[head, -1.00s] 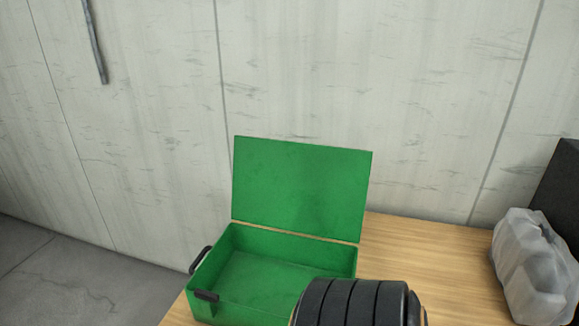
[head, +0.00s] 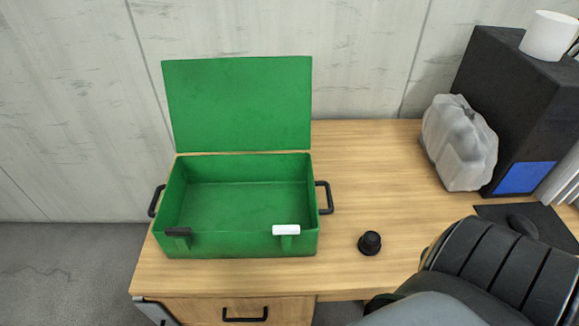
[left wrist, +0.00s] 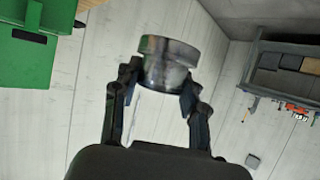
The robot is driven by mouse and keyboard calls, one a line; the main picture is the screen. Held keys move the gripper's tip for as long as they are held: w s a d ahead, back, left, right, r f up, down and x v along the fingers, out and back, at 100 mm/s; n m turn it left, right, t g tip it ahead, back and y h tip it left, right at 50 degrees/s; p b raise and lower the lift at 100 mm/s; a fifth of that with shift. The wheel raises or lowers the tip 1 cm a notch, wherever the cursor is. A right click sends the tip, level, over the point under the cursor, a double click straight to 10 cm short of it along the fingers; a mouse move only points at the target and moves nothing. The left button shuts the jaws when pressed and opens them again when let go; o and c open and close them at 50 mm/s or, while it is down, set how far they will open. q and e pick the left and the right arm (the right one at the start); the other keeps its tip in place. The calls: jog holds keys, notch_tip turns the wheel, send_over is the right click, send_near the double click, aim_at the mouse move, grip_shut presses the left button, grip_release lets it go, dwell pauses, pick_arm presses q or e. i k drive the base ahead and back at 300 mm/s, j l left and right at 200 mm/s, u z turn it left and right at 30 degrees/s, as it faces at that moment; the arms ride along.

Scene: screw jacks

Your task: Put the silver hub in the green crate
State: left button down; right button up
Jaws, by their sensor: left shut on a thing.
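The silver hub (left wrist: 168,62), a short shiny metal cylinder with a wider rim, is in the left wrist view between the fingers of my left gripper (left wrist: 160,86). The gripper is shut on its sides. The green crate (head: 240,244) stands on the wooden desk in the head view, lid (head: 238,105) raised at the back and inside empty. Part of the crate also shows at the upper left of the left wrist view (left wrist: 22,65), apart from the hub. The hub and left fingers are not visible in the head view. My right gripper is not in view.
A small black knob (head: 369,243) stands on the desk (head: 365,170) right of the crate. Farther right are a crumpled grey translucent object (head: 460,145) and a black box (head: 515,90) with a white cup (head: 549,36) on top. My dark arm link covers the lower right.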

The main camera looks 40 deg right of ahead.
aim_at(265, 215)
jog(key=j+z, duration=0.2)
jog(key=z, duration=0.25)
jog(key=j+z, duration=0.2)
jog(key=z, duration=0.25)
jog(key=j+z, duration=0.2)
jog(key=z, duration=0.25)
jog(key=j+z, duration=0.2)
jog(key=z, duration=0.2)
